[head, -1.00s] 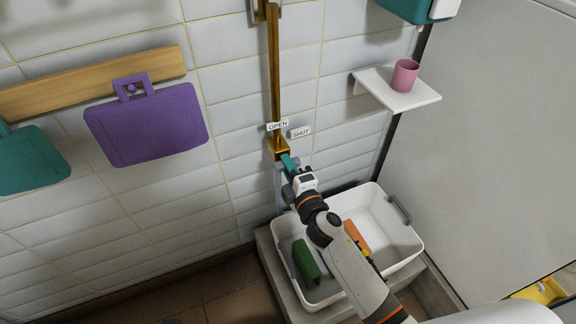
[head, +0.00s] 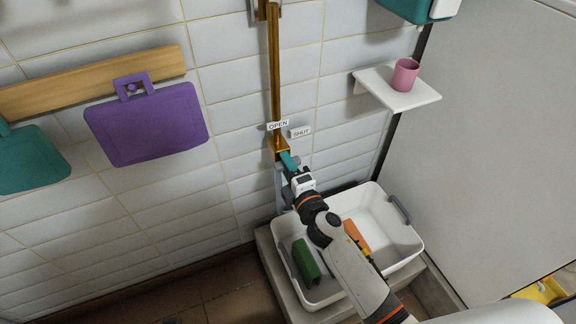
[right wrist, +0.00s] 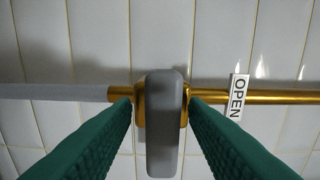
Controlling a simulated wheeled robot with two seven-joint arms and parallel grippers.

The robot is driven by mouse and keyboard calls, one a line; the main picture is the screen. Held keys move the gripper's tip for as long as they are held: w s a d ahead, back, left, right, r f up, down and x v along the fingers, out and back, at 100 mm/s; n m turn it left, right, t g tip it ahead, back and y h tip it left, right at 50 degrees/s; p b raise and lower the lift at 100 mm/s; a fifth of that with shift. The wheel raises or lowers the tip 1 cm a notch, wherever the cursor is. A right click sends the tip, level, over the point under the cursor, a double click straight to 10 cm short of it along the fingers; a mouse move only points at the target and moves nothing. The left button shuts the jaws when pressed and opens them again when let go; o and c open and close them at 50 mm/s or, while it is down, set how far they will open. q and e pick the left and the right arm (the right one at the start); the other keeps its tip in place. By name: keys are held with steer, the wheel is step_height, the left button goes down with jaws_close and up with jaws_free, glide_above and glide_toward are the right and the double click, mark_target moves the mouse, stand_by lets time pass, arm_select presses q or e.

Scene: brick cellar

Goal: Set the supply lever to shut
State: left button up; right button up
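The supply lever (right wrist: 164,125) is a grey handle on a brass fitting of the pipe. In the right wrist view it lies across the pipe line, between my right gripper's two green fingers (right wrist: 160,102). The fingers are open around it, with a gap on the left side and a narrower one on the right. In the head view my right gripper (head: 287,160) is at the brass valve (head: 276,144), and the lever is mostly hidden there. The OPEN label (head: 278,125) and the SHUT label (head: 300,132) are just above. My left gripper is out of view.
A white basin (head: 402,243) below my right arm holds a green item (head: 306,262) and an orange one (head: 356,236). A white shelf (head: 415,98) with a pink cup (head: 405,75) is to the right. A purple board (head: 150,125) hangs left.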

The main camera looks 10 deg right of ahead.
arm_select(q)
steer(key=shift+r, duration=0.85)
arm_select(e)
steer(key=s+d, duration=0.2)
steer(key=s, duration=0.9)
steer(key=shift+s+d, duration=0.2)
steer(key=shift+s, duration=0.2)
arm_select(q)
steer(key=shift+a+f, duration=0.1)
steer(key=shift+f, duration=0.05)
